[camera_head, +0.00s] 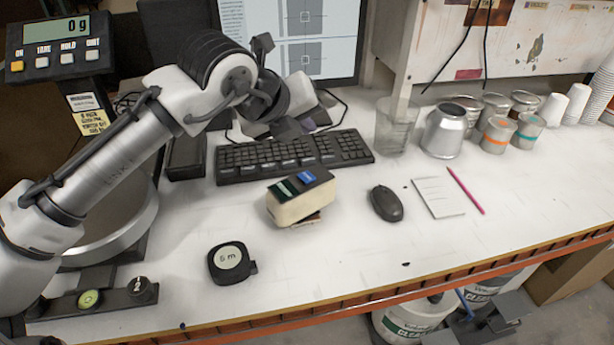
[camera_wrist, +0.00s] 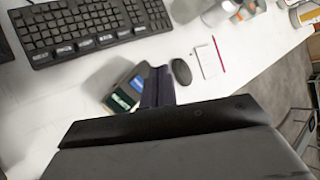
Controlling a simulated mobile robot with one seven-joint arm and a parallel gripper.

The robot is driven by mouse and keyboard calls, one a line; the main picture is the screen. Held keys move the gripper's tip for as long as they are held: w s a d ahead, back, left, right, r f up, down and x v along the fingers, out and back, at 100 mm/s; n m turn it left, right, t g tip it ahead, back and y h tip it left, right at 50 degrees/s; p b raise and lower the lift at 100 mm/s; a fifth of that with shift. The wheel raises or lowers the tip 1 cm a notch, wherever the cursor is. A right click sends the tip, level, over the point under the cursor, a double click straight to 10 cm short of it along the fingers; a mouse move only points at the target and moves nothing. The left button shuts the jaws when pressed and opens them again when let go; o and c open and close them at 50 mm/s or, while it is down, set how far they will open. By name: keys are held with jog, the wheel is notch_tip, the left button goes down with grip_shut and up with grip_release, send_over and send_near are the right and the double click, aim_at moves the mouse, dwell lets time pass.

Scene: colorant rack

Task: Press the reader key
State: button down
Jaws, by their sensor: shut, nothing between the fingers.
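The reader appears to be the small cream box (camera_head: 300,205) with a dark top on the white bench. Its top carries a green patch (camera_head: 284,188) and a blue patch (camera_head: 306,177); which one is the key I cannot tell. In the wrist view the blue patch (camera_wrist: 137,83) and green patch (camera_wrist: 122,103) lie just left of my fingers. My gripper (camera_head: 291,127) is shut and empty, held above the bench and seen against the keyboard's back edge. In the wrist view its dark fingers (camera_wrist: 158,84) partly cover the box's right side.
A keyboard (camera_head: 292,156) lies behind the box, a mouse (camera_head: 386,203) and notepad (camera_head: 438,197) to its right. A tape measure (camera_head: 231,263) lies front left. A glass beaker (camera_head: 396,127) and several cans stand at the back right. The bench front is mostly clear.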

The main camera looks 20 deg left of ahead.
jog(key=b, duration=0.5)
send_over(304, 180)
notch_tip(304, 180, down, 6)
jog(key=shift+f, duration=0.25)
jog(key=shift+f+b, duration=0.65)
jog(key=shift+f, duration=0.25)
jog(key=shift+f, duration=0.1)
dwell(0.7)
jog(key=shift+f, duration=0.3)
jog(key=shift+f+b, duration=0.35)
dwell(0.6)
jog(key=shift+r, duration=0.1)
jog(key=shift+r+p, duration=0.7)
jog(key=shift+p, duration=0.05)
